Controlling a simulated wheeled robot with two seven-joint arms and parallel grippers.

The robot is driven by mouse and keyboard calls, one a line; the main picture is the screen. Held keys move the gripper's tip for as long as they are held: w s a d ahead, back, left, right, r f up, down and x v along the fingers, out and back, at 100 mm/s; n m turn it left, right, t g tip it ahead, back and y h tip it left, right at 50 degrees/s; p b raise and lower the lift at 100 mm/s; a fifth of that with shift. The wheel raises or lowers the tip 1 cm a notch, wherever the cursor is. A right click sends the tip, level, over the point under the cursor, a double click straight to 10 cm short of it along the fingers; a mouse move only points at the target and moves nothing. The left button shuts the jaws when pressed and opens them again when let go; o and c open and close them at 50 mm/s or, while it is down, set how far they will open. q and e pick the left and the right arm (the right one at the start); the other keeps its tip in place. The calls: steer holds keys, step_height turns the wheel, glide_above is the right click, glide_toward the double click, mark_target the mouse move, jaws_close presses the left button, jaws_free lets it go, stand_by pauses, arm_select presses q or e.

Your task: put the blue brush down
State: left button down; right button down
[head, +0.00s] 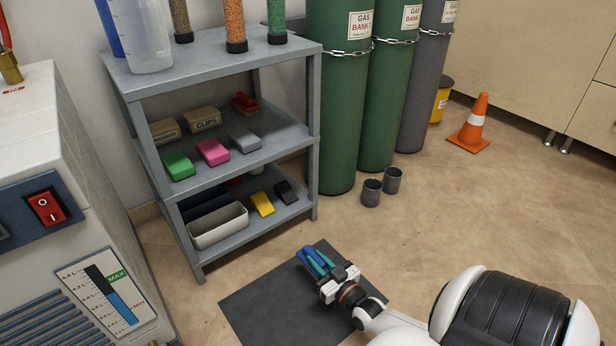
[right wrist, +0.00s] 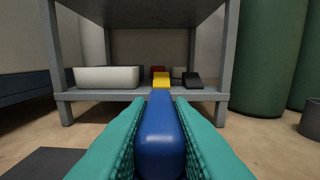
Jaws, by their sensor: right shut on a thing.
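My right gripper (head: 318,264) is shut on the blue brush, above the dark floor mat (head: 262,305) in front of the grey shelf rack. In the right wrist view the blue brush (right wrist: 160,130) lies between the two teal fingers and points toward the lower shelf. The rack (head: 236,165) stands beyond the gripper, apart from it. On its lower shelf are a yellow brush (head: 262,204) and a dark grey brush (head: 286,192). Green (head: 178,165), pink (head: 213,151) and grey (head: 244,139) brushes lie on the middle shelf. My left gripper is not in view.
A white open bin (head: 218,226) takes up the lower shelf's left part. Green gas cylinders (head: 338,120) stand right of the rack, with two dark cups (head: 371,193) on the floor before them. An orange cone (head: 474,125) stands farther back. The floor to the right is mostly clear.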

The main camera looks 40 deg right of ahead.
step_height(320, 180, down, 10)
steer(key=b, duration=0.7)
steer(key=shift+r+b, duration=0.25)
steer(key=shift+b, duration=0.05)
steer(key=shift+r, duration=0.15)
steer(key=c, duration=1.6)
jaws_free()
steer(key=shift+f, duration=0.2)
steer(key=shift+c, duration=0.2)
steer(key=o, duration=0.4)
steer(key=shift+c, duration=0.2)
